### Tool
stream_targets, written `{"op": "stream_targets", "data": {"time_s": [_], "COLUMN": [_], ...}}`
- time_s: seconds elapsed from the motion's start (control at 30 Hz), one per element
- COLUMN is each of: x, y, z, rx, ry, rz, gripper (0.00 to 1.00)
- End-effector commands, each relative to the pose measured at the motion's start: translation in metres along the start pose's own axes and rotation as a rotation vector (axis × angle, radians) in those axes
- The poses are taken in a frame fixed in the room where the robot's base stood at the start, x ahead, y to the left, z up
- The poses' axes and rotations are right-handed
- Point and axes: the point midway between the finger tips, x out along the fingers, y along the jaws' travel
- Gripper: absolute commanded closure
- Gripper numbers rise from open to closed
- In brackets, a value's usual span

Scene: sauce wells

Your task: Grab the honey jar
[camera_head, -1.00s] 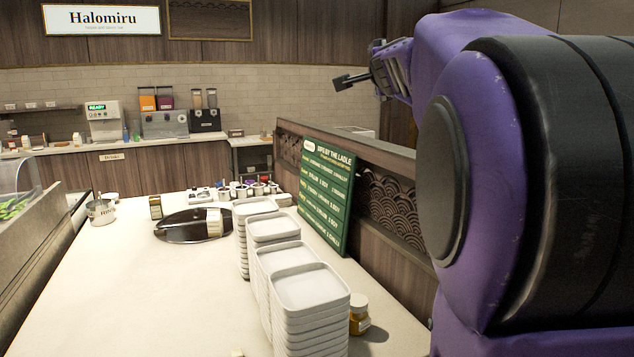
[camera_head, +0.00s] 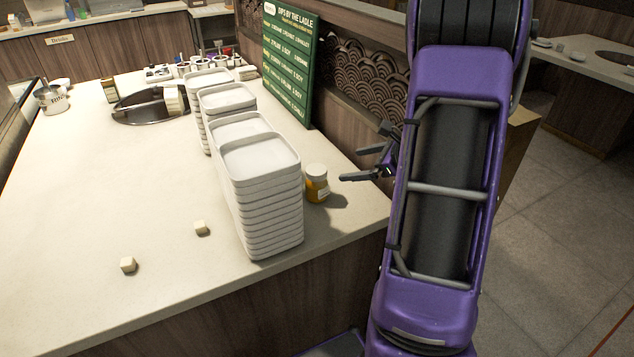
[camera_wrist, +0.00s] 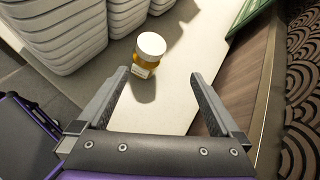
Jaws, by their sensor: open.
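The honey jar (camera_head: 316,184) is a small amber jar with a white lid and a pale label. It stands upright on the counter, just right of the front stack of white trays. It also shows in the wrist view (camera_wrist: 148,58), beyond the fingertips and a little left of the middle between them. My gripper (camera_head: 352,164) is open and empty, to the right of the jar and apart from it. In the wrist view both fingers (camera_wrist: 160,75) are spread wide, with bare counter between them.
Tall stacks of white trays (camera_head: 262,160) stand close left of the jar. A green menu board (camera_head: 288,62) leans by the patterned partition (camera_head: 360,75) behind it. Two small pale cubes (camera_head: 201,228) lie on the counter (camera_head: 90,200). The counter's left front is mostly clear.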

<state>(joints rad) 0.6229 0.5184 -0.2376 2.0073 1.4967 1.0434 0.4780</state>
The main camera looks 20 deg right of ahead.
Motion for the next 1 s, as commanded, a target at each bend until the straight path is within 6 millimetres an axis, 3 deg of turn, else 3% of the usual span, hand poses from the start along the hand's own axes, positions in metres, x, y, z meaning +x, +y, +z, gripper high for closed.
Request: {"op": "stream_targets", "data": {"time_s": [0.1,0.37,0.8,1.0], "x": [-0.009,-0.01,0.076,0.101], "y": [0.015,0.026,0.026,0.025], "z": [-0.017,-0.021,-0.005,0.0], "rx": [0.141,0.251,0.252,0.251], "ry": [-0.094,-0.185,-0.187,-0.186], "rz": [0.01,0.018,0.021,0.018], "gripper": [0.0,0.0,0.0,0.0]}}
